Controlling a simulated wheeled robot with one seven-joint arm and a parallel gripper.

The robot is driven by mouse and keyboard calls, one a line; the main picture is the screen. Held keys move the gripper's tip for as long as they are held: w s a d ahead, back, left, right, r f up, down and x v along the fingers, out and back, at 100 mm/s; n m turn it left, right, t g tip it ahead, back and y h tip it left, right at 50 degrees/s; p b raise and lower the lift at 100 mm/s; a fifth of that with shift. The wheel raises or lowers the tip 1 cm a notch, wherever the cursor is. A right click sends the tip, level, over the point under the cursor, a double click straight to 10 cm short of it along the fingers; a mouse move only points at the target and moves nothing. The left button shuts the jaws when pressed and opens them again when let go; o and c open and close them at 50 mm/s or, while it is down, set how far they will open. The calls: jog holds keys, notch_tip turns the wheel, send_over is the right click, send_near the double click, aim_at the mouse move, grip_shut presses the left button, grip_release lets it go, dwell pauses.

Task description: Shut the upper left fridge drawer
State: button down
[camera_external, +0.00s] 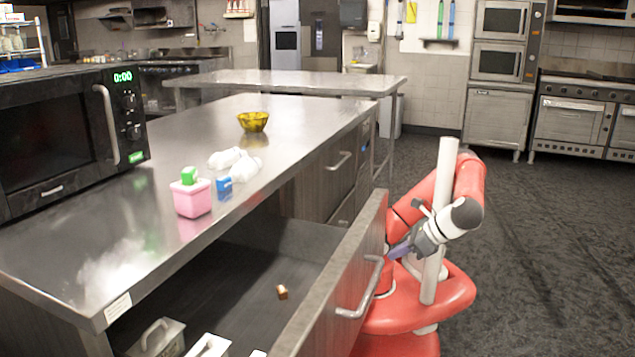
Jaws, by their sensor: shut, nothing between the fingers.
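The upper left fridge drawer (330,282) is pulled far out from under the steel counter. Its front panel has a metal bar handle (366,296) on the outer side. My gripper (397,252) is outside the drawer front, beside the upper end of the handle, with its fingers shut and empty. Whether the fingertips touch the handle or panel I cannot tell. A small brown block (281,292) and metal containers (158,338) lie inside the drawer.
The steel counter (190,130) above holds a microwave (60,140), a pink box (192,198), a blue item (224,184), white bottles (238,162) and a yellow bowl (253,121). A closed drawer (325,175) is further along. Floor (555,230) to the right is clear.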

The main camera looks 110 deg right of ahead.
jog(key=s+a+f+v, duration=0.1)
jog(key=v, duration=1.1)
jog(key=shift+s+a+f+p, duration=0.15)
jog(key=shift+s+a+p, duration=0.15)
jog(key=shift+p, duration=0.05)
jog(key=shift+f, duration=0.1)
